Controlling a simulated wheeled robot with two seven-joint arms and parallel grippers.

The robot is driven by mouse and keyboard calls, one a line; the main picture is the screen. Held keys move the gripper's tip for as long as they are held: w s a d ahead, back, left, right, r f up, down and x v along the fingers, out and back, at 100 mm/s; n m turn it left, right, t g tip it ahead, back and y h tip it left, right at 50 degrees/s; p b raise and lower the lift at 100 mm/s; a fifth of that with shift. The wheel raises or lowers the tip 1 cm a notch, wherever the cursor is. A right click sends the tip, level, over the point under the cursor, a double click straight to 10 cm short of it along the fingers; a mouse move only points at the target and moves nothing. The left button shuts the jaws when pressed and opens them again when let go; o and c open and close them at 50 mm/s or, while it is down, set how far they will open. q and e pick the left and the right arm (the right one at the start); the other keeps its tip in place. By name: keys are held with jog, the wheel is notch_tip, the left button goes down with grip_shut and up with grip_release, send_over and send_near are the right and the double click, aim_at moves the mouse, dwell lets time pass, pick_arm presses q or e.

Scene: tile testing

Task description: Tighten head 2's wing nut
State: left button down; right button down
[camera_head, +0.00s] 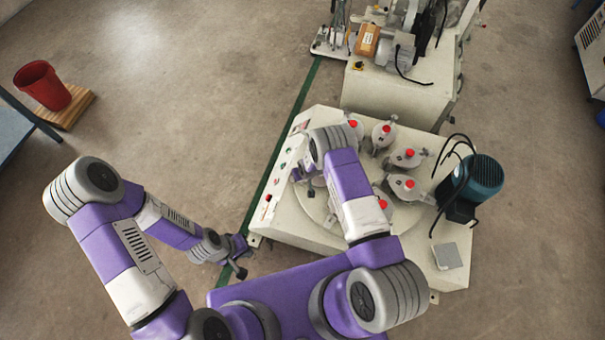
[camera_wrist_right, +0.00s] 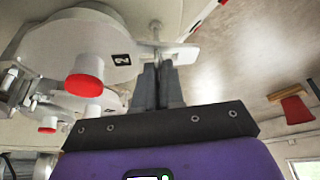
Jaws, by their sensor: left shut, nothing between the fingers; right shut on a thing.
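Head 2 (camera_wrist_right: 112,40), a pale metal head with a "2" label and a red knob (camera_wrist_right: 85,77), fills the upper left of the right wrist view. A wing nut (camera_wrist_right: 182,54) on a threaded rod sits at its edge. My right gripper (camera_wrist_right: 157,72) is shut on the wing nut, its fingertips partly covering it. My left gripper (camera_head: 240,268) is shut and empty, low beside the machine's left edge.
Several red-knobbed heads (camera_head: 408,156) ring the round plate on the cream machine (camera_head: 290,228). A teal motor (camera_head: 484,176) with black cables stands at its right. Another machine (camera_head: 392,92) is behind. A red bucket (camera_head: 42,85) is far left.

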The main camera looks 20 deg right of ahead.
jog(key=shift+m+h+b, duration=0.3)
jog(key=shift+m+h, duration=0.2)
jog(key=shift+m, duration=0.6)
jog(key=c, duration=1.2)
grip_release()
jog(key=shift+c, duration=0.2)
jog(key=p+v, duration=0.3)
jog(key=v, duration=0.4)
jog(key=shift+r, duration=0.3)
